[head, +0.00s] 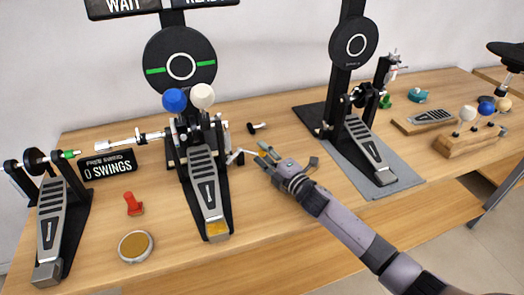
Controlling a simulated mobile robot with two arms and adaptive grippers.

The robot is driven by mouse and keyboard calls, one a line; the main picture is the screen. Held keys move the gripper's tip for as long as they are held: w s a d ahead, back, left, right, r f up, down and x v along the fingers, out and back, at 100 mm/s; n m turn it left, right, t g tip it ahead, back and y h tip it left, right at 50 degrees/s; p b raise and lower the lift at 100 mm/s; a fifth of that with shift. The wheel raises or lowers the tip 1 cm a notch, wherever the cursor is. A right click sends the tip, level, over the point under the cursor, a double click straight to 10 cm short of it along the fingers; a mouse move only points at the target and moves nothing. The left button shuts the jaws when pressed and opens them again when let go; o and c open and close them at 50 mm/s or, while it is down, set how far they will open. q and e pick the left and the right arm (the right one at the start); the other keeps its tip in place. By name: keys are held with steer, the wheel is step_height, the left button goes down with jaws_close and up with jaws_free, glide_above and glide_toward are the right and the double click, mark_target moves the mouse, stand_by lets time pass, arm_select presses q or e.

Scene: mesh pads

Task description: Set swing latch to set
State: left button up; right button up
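The middle drum pedal (206,190) stands on the table in front of a round black pad (180,66) with green marks. A blue ball (174,100) and a white ball (202,96) top its beaters. My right gripper (288,160) reaches in from the lower right, fingers spread, just right of this lever. I see nothing held in it, and contact with the lever is unclear. My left gripper is out of view.
A sign reading "0 SWINGS" (109,167) stands left of the middle pedal. A red knob (132,204) and a round tan disc (136,246) lie in front. Another pedal (52,220) is far left; one on a grey mat (398,189) is right. A wooden ball rack (470,144) stands farther right.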

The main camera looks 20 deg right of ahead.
steer(key=shift+w+a, duration=0.2)
steer(key=shift+w, duration=0.35)
steer(key=shift+c, duration=0.4)
steer(key=shift+r, duration=0.15)
steer(key=c, duration=0.8)
jaws_close()
